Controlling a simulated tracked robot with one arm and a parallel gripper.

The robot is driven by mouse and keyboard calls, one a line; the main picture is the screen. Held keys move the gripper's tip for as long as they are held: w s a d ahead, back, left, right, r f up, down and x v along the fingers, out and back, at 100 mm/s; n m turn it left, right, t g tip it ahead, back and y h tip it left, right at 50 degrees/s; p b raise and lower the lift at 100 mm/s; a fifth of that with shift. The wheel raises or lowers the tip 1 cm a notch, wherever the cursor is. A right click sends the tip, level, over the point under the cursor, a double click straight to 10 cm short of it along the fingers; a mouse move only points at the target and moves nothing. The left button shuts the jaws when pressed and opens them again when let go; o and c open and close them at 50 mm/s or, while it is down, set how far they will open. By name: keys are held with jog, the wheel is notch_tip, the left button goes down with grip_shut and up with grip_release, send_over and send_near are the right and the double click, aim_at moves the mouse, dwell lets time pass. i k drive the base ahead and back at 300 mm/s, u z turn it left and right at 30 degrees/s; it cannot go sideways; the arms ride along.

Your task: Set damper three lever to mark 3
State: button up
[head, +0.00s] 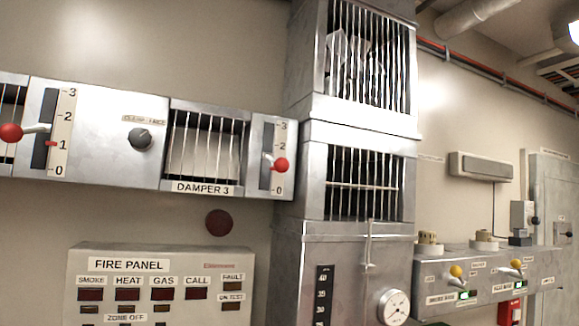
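The damper three lever (281,165) is a red ball on a short pale arm, on the panel right of the grille labelled "DAMPER 3" (203,188). Its arm comes out of a dark vertical slot (266,156). The scale (279,189) beside the slot runs from 0 at the bottom to 3 at the top. The ball sits below the 2 and above the 0, and covers the place of the 1. My gripper is not in view.
Another red-ball lever (11,133) stands at the far left, by a scale (62,144). A black knob (140,139) lies between. A fire panel (150,285) is below, a metal duct cabinet (338,240) to the right. A switch console (480,285) stands farther right.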

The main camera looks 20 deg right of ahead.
aim_at(281, 165)
jog(key=i, duration=0.95)
jog(key=u, duration=0.05)
